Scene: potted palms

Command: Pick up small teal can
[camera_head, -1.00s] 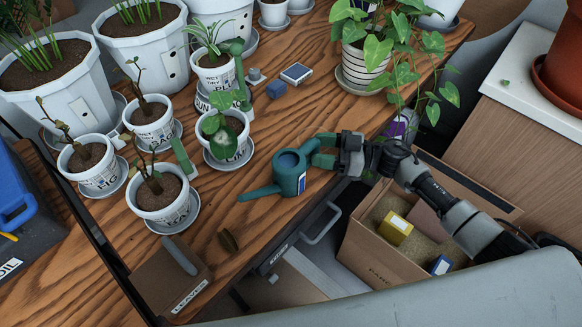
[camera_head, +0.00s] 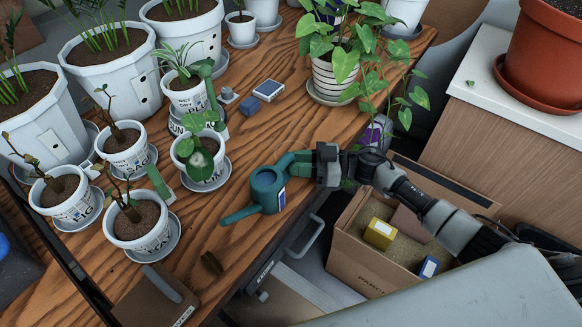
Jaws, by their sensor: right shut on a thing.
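The small teal can (camera_head: 267,190) is a watering can with its spout pointing to the lower left and a label on its right side. It is at the front edge of the wooden table (camera_head: 215,232), and I cannot tell whether its base touches the wood. My right gripper (camera_head: 308,163) reaches in from the right and is shut on the can at its handle side. The fingertips are partly hidden by the gripper body and the can. My left gripper is not in view.
Several small white pots with seedlings stand left of the can, the nearest being a leafy pot (camera_head: 201,163). An open cardboard box (camera_head: 355,270) with a yellow packet (camera_head: 380,233) is below the right arm. A brown box (camera_head: 155,295) lies at the front left.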

